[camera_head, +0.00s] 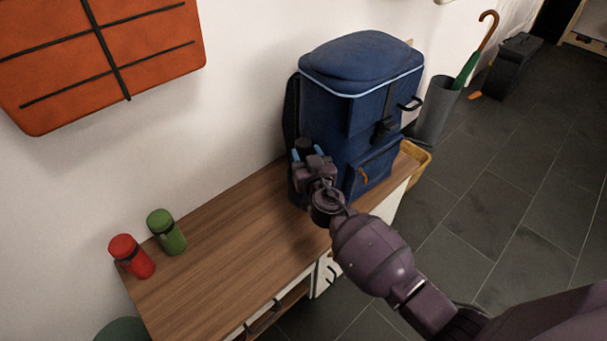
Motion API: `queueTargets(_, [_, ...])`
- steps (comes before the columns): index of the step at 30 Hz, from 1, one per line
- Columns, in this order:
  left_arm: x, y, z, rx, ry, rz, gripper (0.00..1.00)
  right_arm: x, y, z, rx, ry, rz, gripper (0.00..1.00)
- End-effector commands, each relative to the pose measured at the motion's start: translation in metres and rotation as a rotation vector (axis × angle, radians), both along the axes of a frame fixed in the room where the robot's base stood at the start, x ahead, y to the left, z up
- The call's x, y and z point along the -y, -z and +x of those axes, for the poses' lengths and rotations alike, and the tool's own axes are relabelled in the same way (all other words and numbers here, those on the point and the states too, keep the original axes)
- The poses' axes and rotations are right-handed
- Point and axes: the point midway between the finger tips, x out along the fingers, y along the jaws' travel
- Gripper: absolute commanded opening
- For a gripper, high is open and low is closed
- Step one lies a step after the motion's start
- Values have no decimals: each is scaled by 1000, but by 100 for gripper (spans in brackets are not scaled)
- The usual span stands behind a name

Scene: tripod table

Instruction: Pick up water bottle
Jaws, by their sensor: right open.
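A dark bottle-like object (303,145), likely the water bottle, stands at the left side of the blue backpack (372,112), by its side pocket. Only its dark top shows; my gripper hides the rest. My right gripper (308,154) is open, with its blue-tipped fingers to either side of this dark top. I cannot tell whether they touch it. My left gripper is not in view.
The cabinet top is clear between the two bottles and the backpack. A white wall (245,80) runs behind, with an orange panel (150,50) on it. A grey umbrella stand (436,112) is right of the backpack. Dark tiled floor (500,160) is open at right.

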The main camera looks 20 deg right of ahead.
Motion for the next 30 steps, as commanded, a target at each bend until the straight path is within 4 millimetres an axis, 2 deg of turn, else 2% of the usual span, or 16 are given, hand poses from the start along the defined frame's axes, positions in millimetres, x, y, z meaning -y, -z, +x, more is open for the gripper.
queueTargets(4, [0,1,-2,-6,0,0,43,1,2,9,-3,0,0,48])
queueTargets(11, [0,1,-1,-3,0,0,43,1,1,10,-2,0,1,48])
queueTargets(21, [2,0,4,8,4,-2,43,1,2,10,-2,1,1,0])
queueTargets(30, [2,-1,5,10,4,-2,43,1,0,10,0,1,1,0])
